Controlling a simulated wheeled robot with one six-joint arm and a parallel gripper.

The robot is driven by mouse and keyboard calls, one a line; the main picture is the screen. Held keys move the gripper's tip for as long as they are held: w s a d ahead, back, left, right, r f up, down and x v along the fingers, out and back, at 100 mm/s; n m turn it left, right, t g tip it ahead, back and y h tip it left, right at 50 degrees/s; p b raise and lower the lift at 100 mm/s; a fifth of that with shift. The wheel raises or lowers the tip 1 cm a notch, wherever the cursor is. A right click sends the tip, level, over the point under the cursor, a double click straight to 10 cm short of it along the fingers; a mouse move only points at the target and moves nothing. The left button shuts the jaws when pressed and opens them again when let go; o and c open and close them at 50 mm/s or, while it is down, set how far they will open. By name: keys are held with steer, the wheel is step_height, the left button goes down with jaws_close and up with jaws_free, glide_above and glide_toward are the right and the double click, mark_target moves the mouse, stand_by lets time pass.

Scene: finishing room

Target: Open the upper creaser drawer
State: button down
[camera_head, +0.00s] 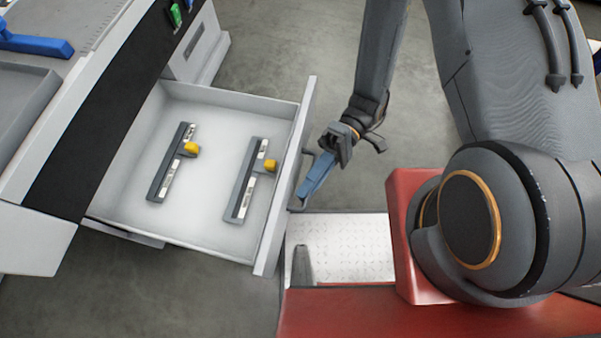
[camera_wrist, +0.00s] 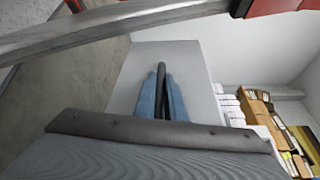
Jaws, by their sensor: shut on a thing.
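The upper creaser drawer (camera_head: 200,223) is pulled far out of the machine in the head view. Its inside is pale grey and holds two dark bars with yellow knobs, the left bar (camera_head: 172,165) and the right bar (camera_head: 250,185). The drawer's handle (camera_head: 303,203) is on its front panel (camera_head: 300,130). My gripper (camera_head: 308,190), with blue fingers, is at this handle from the right side and is shut on it. In the wrist view the blue fingers (camera_wrist: 162,98) close around the dark handle bar (camera_wrist: 161,92) in front of a pale panel.
The creaser's body (camera_head: 100,110) stands at the upper left with a blue lever (camera_head: 35,43) on top. My red base and a metal plate lie close to the drawer front. Grey floor is open beyond the drawer. Shelves with boxes (camera_wrist: 260,105) show in the wrist view.

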steer(key=shift+d, duration=0.3)
steer(key=c, duration=1.8)
jaws_free()
steer(key=shift+w, duration=0.1)
steer(key=b+v, duration=0.1)
steer(key=v, duration=0.6)
steer(key=shift+w+d, duration=0.25)
